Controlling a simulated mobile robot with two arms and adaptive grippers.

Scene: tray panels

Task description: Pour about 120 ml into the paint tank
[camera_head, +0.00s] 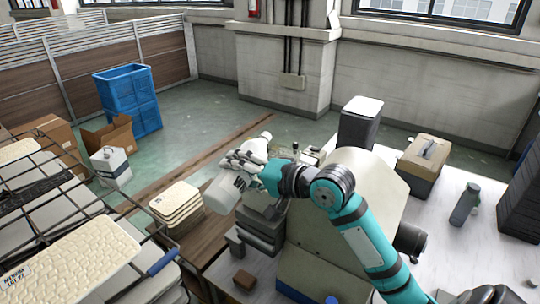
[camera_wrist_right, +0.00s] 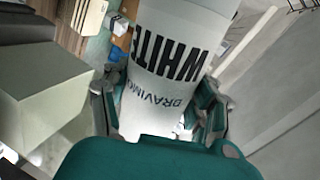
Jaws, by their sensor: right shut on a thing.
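My right gripper (camera_head: 243,168) is shut around a white bottle (camera_head: 221,194). The bottle leans well over, with one end toward the lower left and white showing beyond the fingers at the upper right. In the right wrist view the bottle (camera_wrist_right: 168,55) fills the middle between the fingers (camera_wrist_right: 155,115); its label reads "WHITE" and "BRAVIMO". A large cream machine (camera_head: 345,190) stands just right of the gripper. I cannot pick out the paint tank for certain; the hand and bottle cover part of that area. No liquid stream shows. My left gripper is not in view.
Stacked cream panels (camera_head: 177,204) sit left of the bottle. Dark grey blocks (camera_head: 262,235) lie below the hand. A toolbox (camera_head: 424,160) and a grey bottle (camera_head: 465,203) stand on the right table. A wire rack (camera_head: 50,205) with panels fills the left.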

